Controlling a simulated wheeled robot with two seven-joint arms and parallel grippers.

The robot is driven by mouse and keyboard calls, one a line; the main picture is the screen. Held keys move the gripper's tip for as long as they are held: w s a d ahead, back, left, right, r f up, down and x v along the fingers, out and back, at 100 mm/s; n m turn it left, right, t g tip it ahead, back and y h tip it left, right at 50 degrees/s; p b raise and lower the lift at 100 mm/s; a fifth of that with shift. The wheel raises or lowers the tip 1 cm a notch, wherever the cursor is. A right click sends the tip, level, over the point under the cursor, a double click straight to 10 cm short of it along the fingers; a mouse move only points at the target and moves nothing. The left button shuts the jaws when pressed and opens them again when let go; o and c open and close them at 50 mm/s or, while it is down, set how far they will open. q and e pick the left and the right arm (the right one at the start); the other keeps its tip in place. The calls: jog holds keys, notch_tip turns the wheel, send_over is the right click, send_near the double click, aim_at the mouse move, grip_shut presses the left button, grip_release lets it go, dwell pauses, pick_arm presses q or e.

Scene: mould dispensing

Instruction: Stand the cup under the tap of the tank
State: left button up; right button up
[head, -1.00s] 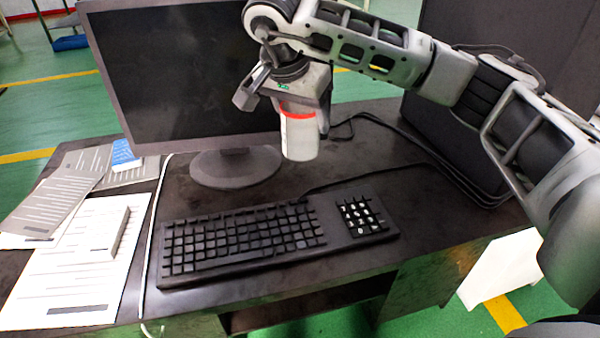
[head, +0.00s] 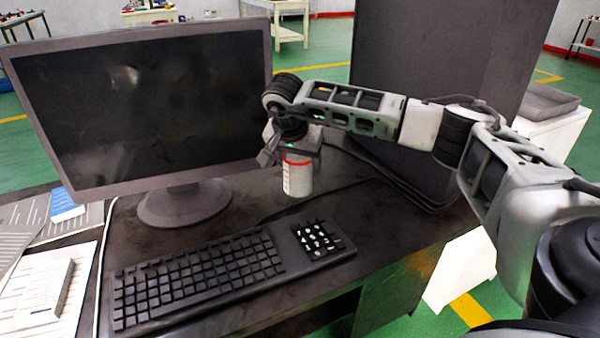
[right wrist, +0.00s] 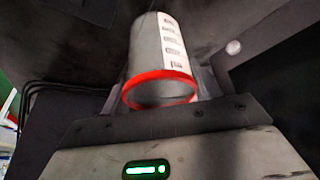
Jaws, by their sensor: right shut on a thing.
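The cup (head: 298,178) is white with a red rim band and dark printed marks on its side. My right gripper (head: 296,158) is shut on it near the red rim and holds it upright above the desk, behind the keyboard. In the right wrist view the cup (right wrist: 168,55) shows its red rim towards the camera, in front of the gripper body (right wrist: 160,125). No tank or tap can be made out in these frames. My left gripper is not in view.
A monitor (head: 140,110) stands on the dark desk (head: 390,225) left of the cup. A keyboard (head: 200,275) lies in front. A large black case (head: 440,60) stands behind my right arm, with cables beside it. A grey tray (head: 545,100) sits on a white stand at the right.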

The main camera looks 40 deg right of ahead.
jog(key=shift+d+f, duration=0.1)
jog(key=shift+f, duration=1.55)
jog(key=o, duration=0.9)
jog(key=shift+f, duration=0.1)
jog(key=shift+o, duration=0.2)
